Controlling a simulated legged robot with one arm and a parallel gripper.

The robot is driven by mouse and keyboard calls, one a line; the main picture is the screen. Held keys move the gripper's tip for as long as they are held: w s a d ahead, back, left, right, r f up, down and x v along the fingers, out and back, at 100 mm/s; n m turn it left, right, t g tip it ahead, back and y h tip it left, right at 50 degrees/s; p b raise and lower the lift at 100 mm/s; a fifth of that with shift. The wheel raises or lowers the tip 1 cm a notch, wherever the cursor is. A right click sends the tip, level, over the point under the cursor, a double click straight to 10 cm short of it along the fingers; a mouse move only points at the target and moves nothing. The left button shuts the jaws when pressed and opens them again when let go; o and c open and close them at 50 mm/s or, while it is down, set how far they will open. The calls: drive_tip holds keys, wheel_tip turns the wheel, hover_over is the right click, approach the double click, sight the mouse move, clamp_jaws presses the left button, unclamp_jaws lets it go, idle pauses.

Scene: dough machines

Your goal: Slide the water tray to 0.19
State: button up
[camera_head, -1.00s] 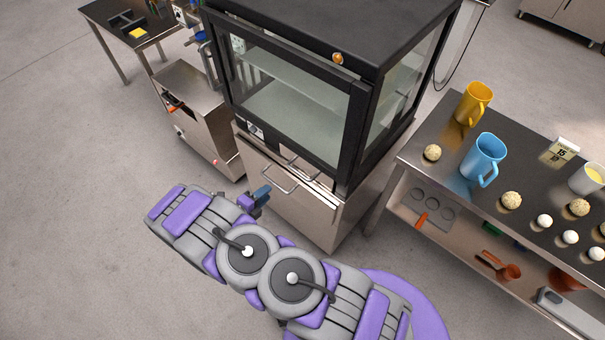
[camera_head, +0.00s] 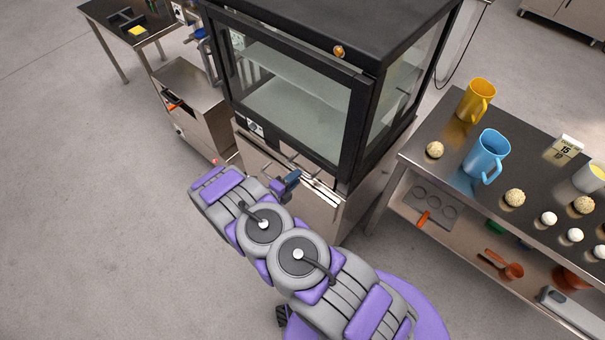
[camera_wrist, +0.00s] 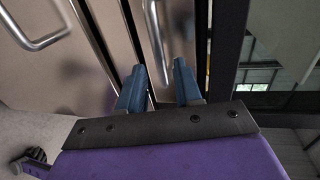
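The water tray seems to be the narrow metal front (camera_wrist: 178,35) just below the glass cabinet's black frame. Its slim bar handle (camera_wrist: 153,35) shows in the wrist view, running between the lines of my two fingers. My gripper (camera_wrist: 158,85) is open, with a blue finger on each side of the handle's near end. I cannot tell whether either finger touches it. In the head view my gripper (camera_head: 291,183) is in front of the cabinet's lower part and hides some of the tray front.
A larger handle (camera_wrist: 35,40) on the lower drawer lies to the left in the wrist view. The glass cabinet (camera_head: 290,95) stands above. A table (camera_head: 455,180) with mugs and dough balls is on the right, and a metal machine (camera_head: 195,105) on the left. The floor at left is clear.

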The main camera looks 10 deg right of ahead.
drive_tip(key=shift+b+x, duration=0.3)
drive_tip(key=shift+x, duration=2.1)
drive_tip(key=shift+a, duration=0.3)
drive_tip(key=c, duration=0.4)
drive_tip(key=shift+s+d, duration=0.1)
clamp_jaws()
